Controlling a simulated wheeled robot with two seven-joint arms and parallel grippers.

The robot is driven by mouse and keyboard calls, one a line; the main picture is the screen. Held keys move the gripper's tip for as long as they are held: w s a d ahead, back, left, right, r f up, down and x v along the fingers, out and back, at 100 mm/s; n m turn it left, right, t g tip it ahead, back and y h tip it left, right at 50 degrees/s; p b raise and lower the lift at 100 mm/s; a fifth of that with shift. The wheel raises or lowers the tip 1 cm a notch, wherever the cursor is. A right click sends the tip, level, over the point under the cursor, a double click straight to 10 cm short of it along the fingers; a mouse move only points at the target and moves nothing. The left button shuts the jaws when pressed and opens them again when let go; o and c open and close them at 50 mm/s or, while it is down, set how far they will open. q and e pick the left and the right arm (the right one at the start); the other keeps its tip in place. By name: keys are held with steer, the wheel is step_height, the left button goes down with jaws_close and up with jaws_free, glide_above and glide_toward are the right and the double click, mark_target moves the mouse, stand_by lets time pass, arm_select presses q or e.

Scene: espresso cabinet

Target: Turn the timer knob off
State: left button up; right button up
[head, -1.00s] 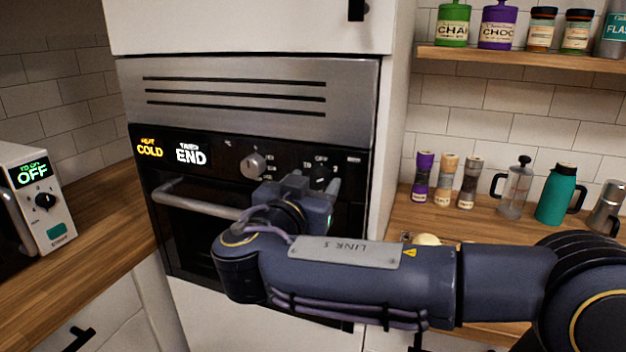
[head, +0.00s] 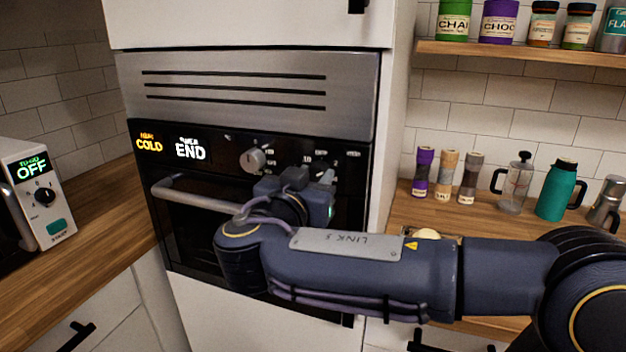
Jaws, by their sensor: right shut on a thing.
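The oven's black control panel (head: 225,150) shows a yellow "COLD" and a white "END" on its display. A silver knob (head: 253,160) sits mid-panel, apart from my gripper. The dark timer knob (head: 319,167) is to its right, mostly hidden behind my right gripper (head: 316,177). My right gripper is shut on the timer knob, with its fingers against the panel; the exact finger contact is hard to see. My left gripper is not in view.
The oven's handle bar (head: 195,198) sticks out just below the panel, left of my right gripper. A white toaster oven (head: 40,195) stands on the left counter. Shakers, a french press (head: 514,185) and a teal jug (head: 557,190) stand on the right counter.

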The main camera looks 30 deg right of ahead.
steer(key=shift+f+n+b, duration=0.15)
steer(key=shift+n+b, duration=0.6)
steer(key=shift+n, duration=0.25)
steer(key=n+b, duration=0.1)
steer(key=n, duration=0.1)
steer(key=shift+n, duration=0.3)
steer(key=n, duration=0.2)
steer(key=shift+n, duration=2.4)
steer(key=o, duration=1)
